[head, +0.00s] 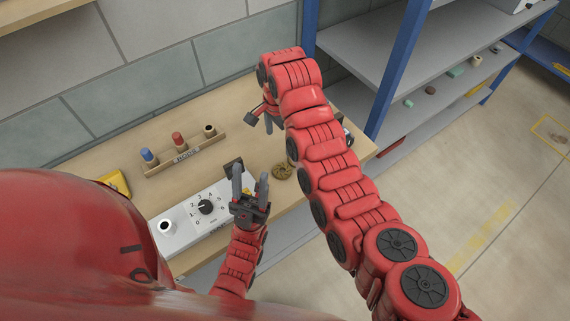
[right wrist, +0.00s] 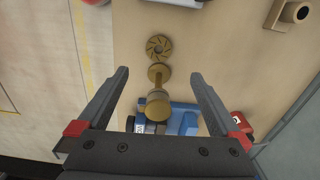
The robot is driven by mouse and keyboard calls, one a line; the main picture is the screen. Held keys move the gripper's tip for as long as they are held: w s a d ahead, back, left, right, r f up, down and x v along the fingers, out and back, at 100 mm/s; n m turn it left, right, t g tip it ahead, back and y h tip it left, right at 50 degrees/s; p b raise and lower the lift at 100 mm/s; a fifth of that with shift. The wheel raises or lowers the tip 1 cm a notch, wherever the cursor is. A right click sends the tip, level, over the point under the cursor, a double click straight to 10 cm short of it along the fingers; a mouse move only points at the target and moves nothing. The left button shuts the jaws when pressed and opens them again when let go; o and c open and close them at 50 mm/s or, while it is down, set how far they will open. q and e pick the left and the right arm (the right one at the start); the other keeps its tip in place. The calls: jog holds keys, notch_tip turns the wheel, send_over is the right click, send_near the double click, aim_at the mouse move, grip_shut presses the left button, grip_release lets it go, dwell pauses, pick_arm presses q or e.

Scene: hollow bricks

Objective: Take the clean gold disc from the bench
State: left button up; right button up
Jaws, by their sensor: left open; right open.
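A gold disc (head: 282,171) with curved slots lies flat on the wooden bench (head: 110,146), right of the control box. It also shows in the right wrist view (right wrist: 158,47), beyond my right fingertips. Nearer, between the fingers, is a plain gold round end (right wrist: 158,73) joined by a stem to a wider gold cylinder (right wrist: 154,105). My right gripper (head: 260,117) is open and empty above the bench; its spread fingers also show in the right wrist view (right wrist: 160,74). My left gripper (head: 250,190) is open and empty, over the control box's right end.
The control box (head: 190,222) has a dial. A rack labelled RODS (head: 186,155) holds blue and red rods behind it. A yellow object (head: 116,182) sits at left. A blue item (right wrist: 181,121) lies below my right gripper. Grey shelving (head: 385,40) stands beyond the bench.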

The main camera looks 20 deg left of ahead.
notch_tip(320, 180, down, 4)
jog(key=s+b, duration=0.1)
jog(key=b, duration=0.6)
send_over(281, 167)
jog(key=s, duration=0.1)
notch_tip(281, 167, down, 5)
jog(key=shift+s+f, duration=0.1)
jog(key=shift+s, duration=0.05)
jog(key=shift+f, duration=0.35)
jog(key=shift+s+d+f, duration=0.1)
jog(key=shift+s+f, duration=0.1)
jog(key=shift+f, duration=0.3)
jog(key=f, duration=0.1)
jog(key=f+p, duration=0.2)
jog(key=shift+w+d+f, duration=0.1)
jog(key=shift+w+d, duration=0.05)
jog(key=shift+w, duration=0.1)
jog(key=shift+f+p, duration=0.4)
jog(key=shift+f, duration=0.4)
